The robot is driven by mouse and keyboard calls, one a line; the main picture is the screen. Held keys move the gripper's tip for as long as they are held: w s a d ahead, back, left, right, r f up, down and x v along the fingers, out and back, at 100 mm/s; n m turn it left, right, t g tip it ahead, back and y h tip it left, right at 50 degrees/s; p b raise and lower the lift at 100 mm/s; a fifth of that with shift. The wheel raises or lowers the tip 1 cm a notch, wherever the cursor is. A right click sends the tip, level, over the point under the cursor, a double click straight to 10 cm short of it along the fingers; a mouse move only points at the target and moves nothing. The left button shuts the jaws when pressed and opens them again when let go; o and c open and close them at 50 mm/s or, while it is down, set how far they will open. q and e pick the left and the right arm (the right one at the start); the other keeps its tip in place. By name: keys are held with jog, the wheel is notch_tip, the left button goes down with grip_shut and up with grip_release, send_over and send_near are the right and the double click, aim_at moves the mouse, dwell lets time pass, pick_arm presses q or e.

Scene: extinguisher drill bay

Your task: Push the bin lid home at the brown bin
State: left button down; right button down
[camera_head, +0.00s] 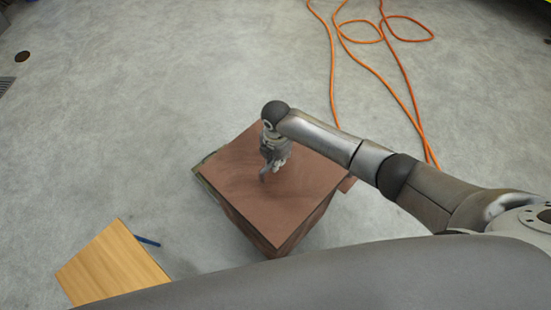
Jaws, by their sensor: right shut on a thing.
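The brown bin (243,227) stands on the floor near the middle of the head view. Its flat, square brown lid (295,205) lies across the top. A thin greyish strip shows along the lid's left edge, and I cannot tell whether the lid sits level or fully down. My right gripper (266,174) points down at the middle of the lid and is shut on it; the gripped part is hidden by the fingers. My left gripper is not in view.
An orange cable (398,85) lies looped on the floor behind and right of the bin. A light wooden surface (112,266) is at the lower left, with a small blue item (147,240) beside it.

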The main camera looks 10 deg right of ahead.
jog(key=shift+w+f+b, duration=0.1)
jog(key=shift+f+b, duration=0.45)
jog(key=shift+f, duration=0.1)
dwell(0.7)
jog(key=c, duration=1.4)
grip_release()
jog(key=shift+s+f, duration=0.2)
notch_tip(320, 180, up, 12)
jog(key=shift+r, duration=0.15)
